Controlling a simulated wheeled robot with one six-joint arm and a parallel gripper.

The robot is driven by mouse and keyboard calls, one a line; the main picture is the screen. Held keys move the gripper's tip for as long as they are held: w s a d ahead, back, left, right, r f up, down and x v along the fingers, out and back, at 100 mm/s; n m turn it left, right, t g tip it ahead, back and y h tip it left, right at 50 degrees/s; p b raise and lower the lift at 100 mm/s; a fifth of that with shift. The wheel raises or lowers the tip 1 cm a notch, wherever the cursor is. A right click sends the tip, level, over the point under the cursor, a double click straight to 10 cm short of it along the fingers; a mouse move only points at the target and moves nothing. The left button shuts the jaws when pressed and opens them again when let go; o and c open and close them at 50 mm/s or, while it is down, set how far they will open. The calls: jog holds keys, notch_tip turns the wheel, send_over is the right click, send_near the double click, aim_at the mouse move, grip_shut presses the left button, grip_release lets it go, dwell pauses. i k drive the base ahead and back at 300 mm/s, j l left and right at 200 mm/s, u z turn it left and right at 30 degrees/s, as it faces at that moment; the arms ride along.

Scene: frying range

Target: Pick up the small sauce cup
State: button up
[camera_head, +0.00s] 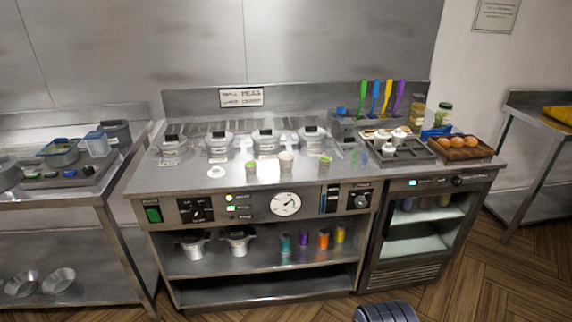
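I cannot tell from this view which of these is the small sauce cup. My gripper does not show. A dark ribbed rounded part at the bottom edge looks like part of my own body.
Lidded pots (266,143) stand behind the cups. At the right are a dark tray (402,155) with small white items and a tray of buns (458,148). Colored utensils (376,98) stand at the back. Wooden floor (440,280) lies open in front of the range.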

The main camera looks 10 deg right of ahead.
aim_at(325, 162)
jog(key=i+l+u, duration=0.25)
jog(key=i+l, duration=0.15)
jog(key=i, duration=0.2)
jog(key=i+l+u, duration=0.3)
jog(key=i+l, duration=0.25)
